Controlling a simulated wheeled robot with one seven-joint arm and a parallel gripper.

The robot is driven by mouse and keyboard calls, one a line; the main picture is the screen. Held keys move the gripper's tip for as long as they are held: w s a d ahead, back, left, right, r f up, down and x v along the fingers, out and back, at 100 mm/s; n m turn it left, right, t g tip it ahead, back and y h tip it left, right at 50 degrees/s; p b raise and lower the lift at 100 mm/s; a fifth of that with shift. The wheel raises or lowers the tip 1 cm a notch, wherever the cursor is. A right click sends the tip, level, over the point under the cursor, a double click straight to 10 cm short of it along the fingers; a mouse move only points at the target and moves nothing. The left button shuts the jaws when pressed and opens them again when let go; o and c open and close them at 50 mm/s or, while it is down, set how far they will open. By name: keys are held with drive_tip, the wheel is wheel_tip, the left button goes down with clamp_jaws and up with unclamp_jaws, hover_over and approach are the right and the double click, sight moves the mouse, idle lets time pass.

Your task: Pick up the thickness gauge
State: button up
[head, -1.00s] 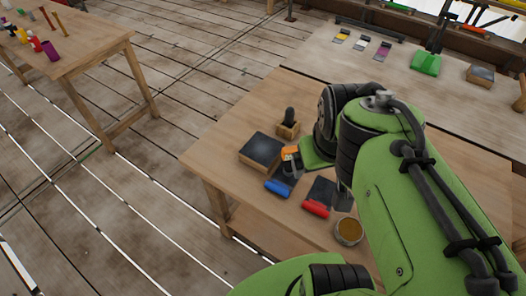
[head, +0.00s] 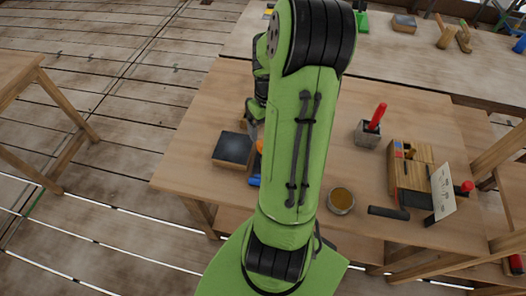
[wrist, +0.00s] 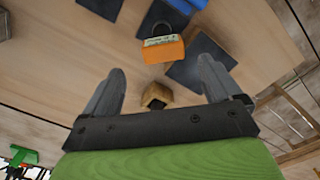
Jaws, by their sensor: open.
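The thickness gauge looks to be the small orange device with a pale labelled face and a dark loop (wrist: 163,50) in the wrist view. It lies on the wooden table among dark flat pieces. My gripper (wrist: 162,70) is open and empty, with its fingertips spread to either side of the gauge's near edge in the picture and apart from it. In the head view my arm covers most of that spot. Only an orange sliver, probably the gauge (head: 259,146), shows beside the arm.
A dark square block (head: 235,149) lies left of the arm. A can (head: 341,200), a grey holder with a red-handled tool (head: 368,134) and a wooden box (head: 412,172) stand to the right. A small wooden block (wrist: 157,96) shows between the gripper's fingers.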

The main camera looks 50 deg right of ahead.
drive_tip(key=f, duration=0.5)
drive_tip(key=f+b, duration=0.1)
drive_tip(key=f, duration=0.2)
drive_tip(key=shift+a+f, duration=0.25)
drive_tip(key=shift+r, duration=0.1)
drive_tip(key=c, duration=1.3)
